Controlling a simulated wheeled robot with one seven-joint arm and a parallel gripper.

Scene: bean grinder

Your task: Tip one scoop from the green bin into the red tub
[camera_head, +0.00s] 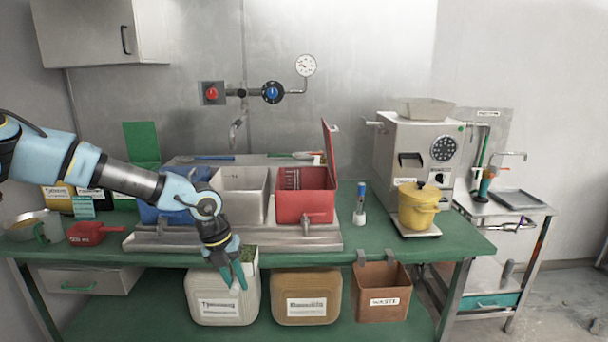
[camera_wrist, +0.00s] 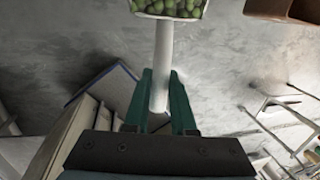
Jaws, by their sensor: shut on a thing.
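My gripper (camera_head: 238,277) hangs in front of the table edge, by a cream bin (camera_head: 222,309) on the lower shelf. In the wrist view my gripper (camera_wrist: 162,108) is shut on the white handle of a scoop (camera_wrist: 162,52). The scoop's bowl, at the top edge of that view, holds green beans (camera_wrist: 178,7). Green material shows at the cream bin's upper right; I cannot tell whether it lies in the bin or the scoop. No bin with a green body is clear to me. The red tub (camera_head: 305,207) stands on the table with its lid raised.
A blue tub (camera_head: 160,213) and a white tub (camera_head: 240,195) stand left of the red tub. A tan bin (camera_head: 305,297) and a brown waste box (camera_head: 383,292) are at the right below. A grinder (camera_head: 415,150) and a yellow pot (camera_head: 417,212) stand right. A red jug (camera_head: 88,234) is left.

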